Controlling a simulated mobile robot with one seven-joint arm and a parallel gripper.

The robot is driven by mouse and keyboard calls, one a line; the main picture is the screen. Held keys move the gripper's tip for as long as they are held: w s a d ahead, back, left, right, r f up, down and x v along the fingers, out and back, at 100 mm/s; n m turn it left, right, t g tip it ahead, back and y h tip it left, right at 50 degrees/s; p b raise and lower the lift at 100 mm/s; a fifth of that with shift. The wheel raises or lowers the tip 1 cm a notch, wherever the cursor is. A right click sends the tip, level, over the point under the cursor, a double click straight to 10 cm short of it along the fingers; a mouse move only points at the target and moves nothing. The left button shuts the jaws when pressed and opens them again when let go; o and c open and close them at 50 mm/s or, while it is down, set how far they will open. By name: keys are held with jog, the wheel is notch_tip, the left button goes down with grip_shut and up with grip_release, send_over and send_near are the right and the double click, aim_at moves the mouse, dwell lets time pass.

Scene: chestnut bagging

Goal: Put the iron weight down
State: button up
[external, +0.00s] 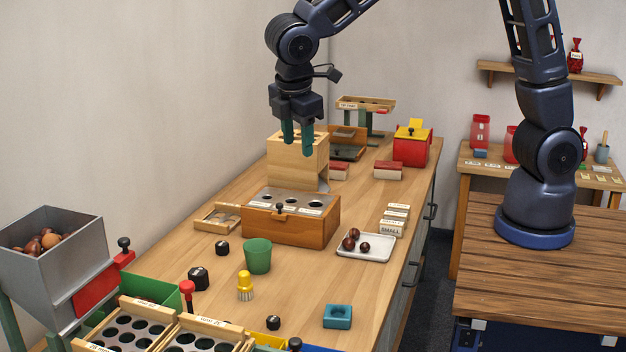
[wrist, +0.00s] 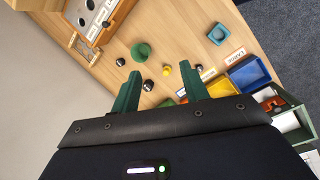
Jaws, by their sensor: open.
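Several black iron weights with pale marks on top stand on the workbench in the external view: a small one (external: 222,247) left of the holed wooden box, a larger one (external: 199,278) nearer the front, and another small one (external: 273,323) near the trays. In the wrist view, the larger weight (wrist: 148,85) and a small weight (wrist: 121,62) show below and beside the green cup. My gripper (external: 298,147) is high over the back of the bench, near the pale wooden box, pointing down. Its green fingers (wrist: 160,88) are apart with nothing between them.
The holed wooden box (external: 290,228) stands mid-bench, with a green cup (external: 258,256) and yellow brush (external: 245,287) in front. A white tray (external: 349,253) holds chestnuts at right. A metal hopper (external: 75,262) stands at left.

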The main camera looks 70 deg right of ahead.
jog(key=s+d+r+m+t+y, duration=0.1)
jog(key=s+d+r+m, duration=0.2)
jog(key=s+d+r, duration=0.4)
jog(key=s+d+r+m+y, duration=0.1)
jog(key=s+d+r+m, duration=0.3)
jog(key=d, duration=0.5)
jog(key=s+d+r+m+t, duration=0.1)
jog(key=s+d, duration=0.3)
jog(key=s, duration=0.4)
jog(key=s+d+r+m+t+y, duration=0.1)
jog(key=s+d+m+t, duration=0.1)
jog(key=s, duration=0.6)
jog(key=shift+d+r+m, duration=0.2)
jog(key=shift+d+m, duration=0.6)
jog(key=shift+d, duration=0.15)
jog(key=shift+o, duration=1)
